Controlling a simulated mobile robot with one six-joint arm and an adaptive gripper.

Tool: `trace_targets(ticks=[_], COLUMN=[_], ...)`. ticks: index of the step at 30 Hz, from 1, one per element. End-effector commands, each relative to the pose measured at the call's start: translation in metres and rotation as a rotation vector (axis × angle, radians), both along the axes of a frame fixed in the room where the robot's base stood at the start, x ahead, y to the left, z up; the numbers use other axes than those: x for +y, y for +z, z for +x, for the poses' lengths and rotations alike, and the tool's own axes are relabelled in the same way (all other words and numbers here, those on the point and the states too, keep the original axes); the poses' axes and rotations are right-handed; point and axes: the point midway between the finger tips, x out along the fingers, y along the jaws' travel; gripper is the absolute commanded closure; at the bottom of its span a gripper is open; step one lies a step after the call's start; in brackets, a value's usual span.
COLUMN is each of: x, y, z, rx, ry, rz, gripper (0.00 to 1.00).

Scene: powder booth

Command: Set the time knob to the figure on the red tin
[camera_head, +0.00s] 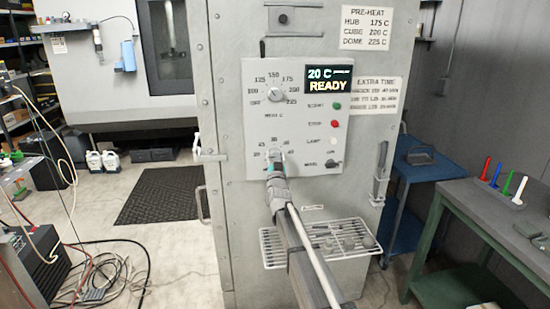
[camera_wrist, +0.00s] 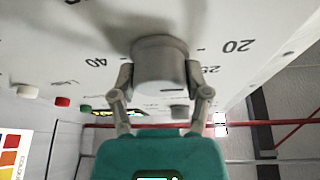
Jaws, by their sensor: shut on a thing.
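The time knob (camera_wrist: 160,58) is a grey round knob on the oven's control panel (camera_head: 338,140). In the wrist view the figures 20, 25 and 40 show around it. My gripper (camera_wrist: 160,78) is shut on the knob, with one finger on each side. In the head view my gripper (camera_head: 274,170) reaches the lower left of the panel and covers most of the knob. The red tin is not seen in either view.
A wire rack (camera_head: 335,226) juts out below the panel. A green bench (camera_head: 455,205) with coloured pegs stands at right. Cables lie on the floor at left.

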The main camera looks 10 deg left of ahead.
Motion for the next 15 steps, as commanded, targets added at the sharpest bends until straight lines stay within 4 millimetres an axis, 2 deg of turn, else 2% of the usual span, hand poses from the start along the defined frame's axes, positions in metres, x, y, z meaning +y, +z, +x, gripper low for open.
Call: trace_targets(ticks=[8,15], x=[0.0003,0.0001], y=[0.0013,0.0024], z=[0.0007,0.0011], rx=[0.019,0.055], ry=[0.0,-0.001], rz=[0.072,0.206], gripper=[0.86,0.86])
